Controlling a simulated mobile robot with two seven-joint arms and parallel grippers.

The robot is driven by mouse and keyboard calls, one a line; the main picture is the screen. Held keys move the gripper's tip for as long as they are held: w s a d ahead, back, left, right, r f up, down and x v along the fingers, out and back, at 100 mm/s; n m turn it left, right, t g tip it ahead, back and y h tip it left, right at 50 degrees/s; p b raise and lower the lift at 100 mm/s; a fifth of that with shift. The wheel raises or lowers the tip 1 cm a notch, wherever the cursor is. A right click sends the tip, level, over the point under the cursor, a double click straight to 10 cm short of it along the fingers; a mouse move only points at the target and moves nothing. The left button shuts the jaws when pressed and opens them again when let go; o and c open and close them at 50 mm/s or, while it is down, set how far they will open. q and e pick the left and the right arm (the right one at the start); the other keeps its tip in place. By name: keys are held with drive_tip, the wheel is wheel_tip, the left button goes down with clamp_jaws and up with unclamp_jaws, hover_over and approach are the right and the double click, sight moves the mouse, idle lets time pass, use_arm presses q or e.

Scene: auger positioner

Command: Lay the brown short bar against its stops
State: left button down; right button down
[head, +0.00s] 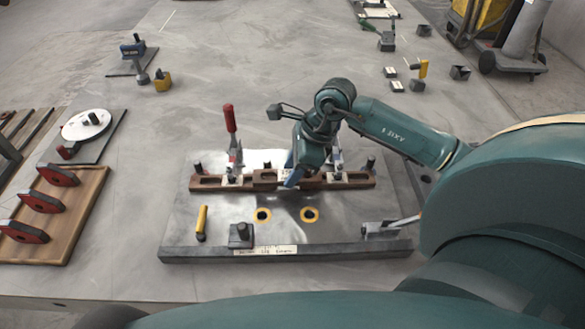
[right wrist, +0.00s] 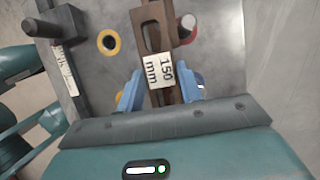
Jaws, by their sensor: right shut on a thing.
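My right gripper (head: 290,181) is low over the metal fixture plate (head: 285,222). In the right wrist view its blue fingers (right wrist: 160,75) stand on both sides of a brown bar with a white "150 mm" label (right wrist: 160,70), shut on it. I take this as the brown short bar (head: 265,178); in the head view the gripper partly hides it. It lies in line with slotted brown bar stretches, left (head: 208,183) and right (head: 355,181). Dark pins stand at left (head: 198,168) and right (head: 371,163). Contact with the stops cannot be told. My left gripper is not in view.
A red-handled clamp (head: 231,120) stands behind the bars. A yellow handle (head: 201,222), a dark block (head: 240,235) and two yellow-ringed holes lie in front. A wooden board with red-edged parts (head: 42,201) is at left. The table behind the plate has free room.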

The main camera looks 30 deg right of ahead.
drive_tip(key=shift+f, duration=0.25)
drive_tip(key=shift+f+b, duration=0.45)
drive_tip(key=shift+b, duration=0.1)
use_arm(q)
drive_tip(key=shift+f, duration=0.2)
use_arm(e)
drive_tip(key=c, duration=0.9)
unclamp_jaws()
drive_tip(key=shift+r+p, duration=0.5)
drive_tip(key=shift+p, duration=0.05)
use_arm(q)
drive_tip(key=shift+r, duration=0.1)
use_arm(e)
drive_tip(key=v, duration=1.2)
drive_tip(key=shift+s, duration=0.1)
